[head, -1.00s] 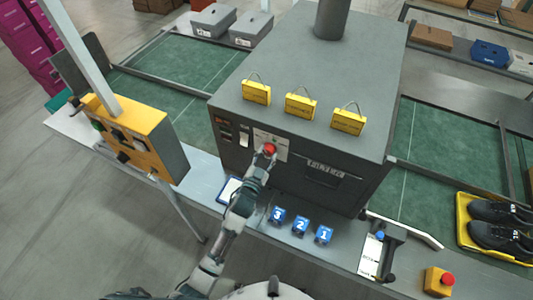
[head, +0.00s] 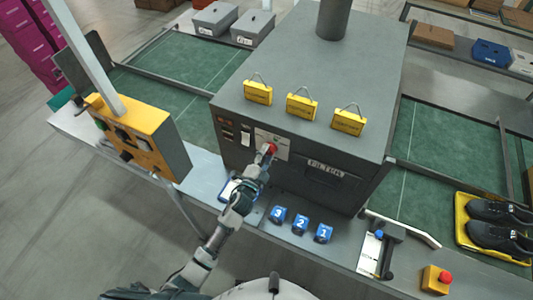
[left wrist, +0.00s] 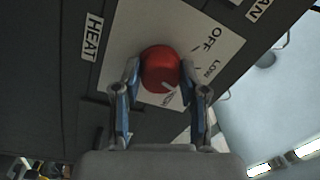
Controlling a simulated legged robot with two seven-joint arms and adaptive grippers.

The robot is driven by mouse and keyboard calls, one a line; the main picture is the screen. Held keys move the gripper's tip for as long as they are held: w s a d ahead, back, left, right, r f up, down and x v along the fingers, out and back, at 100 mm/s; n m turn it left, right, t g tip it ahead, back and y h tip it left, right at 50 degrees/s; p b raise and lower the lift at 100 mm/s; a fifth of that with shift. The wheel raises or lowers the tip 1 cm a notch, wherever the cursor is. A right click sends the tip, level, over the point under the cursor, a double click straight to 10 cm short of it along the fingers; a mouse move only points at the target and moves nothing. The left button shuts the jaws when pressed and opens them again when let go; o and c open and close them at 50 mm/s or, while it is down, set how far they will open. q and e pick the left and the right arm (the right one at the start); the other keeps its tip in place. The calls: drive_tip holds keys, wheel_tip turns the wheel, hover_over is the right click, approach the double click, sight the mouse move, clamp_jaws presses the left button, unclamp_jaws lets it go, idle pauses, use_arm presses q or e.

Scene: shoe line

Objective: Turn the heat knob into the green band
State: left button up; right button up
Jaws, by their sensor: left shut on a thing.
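The red heat knob (left wrist: 160,70) sits on a pale dial plate (left wrist: 206,30) marked OFF and LOW, beside a HEAT label (left wrist: 92,37). No green band shows clearly; my gripper covers part of the plate. My left gripper (left wrist: 160,88) has a finger on each side of the knob and is shut on it. In the head view the knob (head: 271,148) is on the front of the dark grey machine (head: 300,155), with my left gripper (head: 266,156) at it. My right gripper is not in view.
Yellow tags (head: 301,106) stand on the machine's top. Blue numbered blocks (head: 301,224) lie on the ledge (head: 260,219) below. A yellow control box (head: 140,138) is at left. A red button (head: 445,278) and a yellow tray (head: 465,236) with black shoes are at right.

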use_arm(q)
drive_tip(key=shift+f+m, duration=0.2)
drive_tip(key=shift+m, duration=0.3)
drive_tip(key=o, duration=1.1)
drive_tip(key=shift+d, duration=0.1)
drive_tip(key=shift+o, duration=0.2)
drive_tip(key=shift+r, duration=0.1)
drive_tip(key=shift+s, duration=0.15)
drive_tip(key=v, duration=1.1)
drive_tip(key=shift+s, duration=0.35)
